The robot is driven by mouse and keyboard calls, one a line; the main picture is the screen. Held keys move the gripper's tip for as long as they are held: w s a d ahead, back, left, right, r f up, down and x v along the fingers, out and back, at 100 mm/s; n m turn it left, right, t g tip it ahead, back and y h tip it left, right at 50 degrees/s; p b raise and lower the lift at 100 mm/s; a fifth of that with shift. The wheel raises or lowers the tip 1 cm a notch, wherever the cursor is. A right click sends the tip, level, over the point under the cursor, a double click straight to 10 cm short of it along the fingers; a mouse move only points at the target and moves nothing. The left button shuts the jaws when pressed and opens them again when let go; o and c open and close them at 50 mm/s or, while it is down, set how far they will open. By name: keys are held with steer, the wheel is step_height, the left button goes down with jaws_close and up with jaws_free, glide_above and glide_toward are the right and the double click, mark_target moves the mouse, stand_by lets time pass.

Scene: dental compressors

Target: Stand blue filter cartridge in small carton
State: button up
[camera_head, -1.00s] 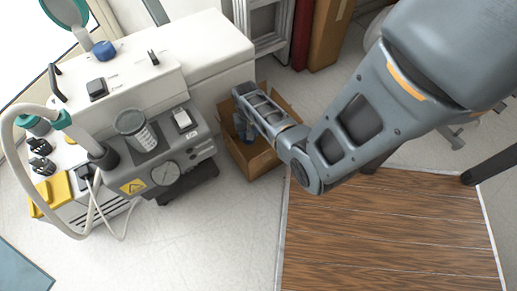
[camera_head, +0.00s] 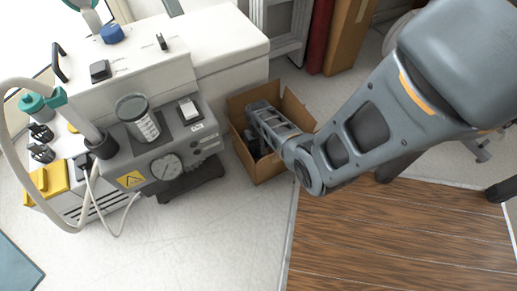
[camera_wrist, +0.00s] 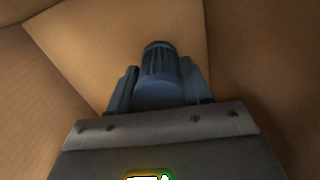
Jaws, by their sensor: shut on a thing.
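The small carton (camera_head: 273,168) is an open brown box on the floor, right of the compressor. My gripper (camera_head: 258,146) reaches down inside it. In the wrist view my gripper (camera_wrist: 160,88) is shut on the blue filter cartridge (camera_wrist: 160,62), a dark blue ribbed cylinder held between the two fingers. Brown carton walls surround it in that view. In the head view the cartridge is mostly hidden by my arm and the carton. I cannot tell whether its lower end touches the carton bottom.
The white and grey compressor unit (camera_head: 170,135) with a gauge, a clear canister (camera_head: 137,118) and hoses stands left of the carton. A tall brown box (camera_head: 349,35) and a red cylinder (camera_head: 320,35) stand behind. A wood-patterned surface (camera_head: 400,235) lies at the lower right.

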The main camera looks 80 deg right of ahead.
steer(key=shift+f, duration=0.15)
steer(key=o, duration=1.1)
steer(key=shift+c, duration=0.2)
step_height(320, 180, up, 12)
steer(key=p, duration=0.7)
steer(key=shift+r, duration=0.2)
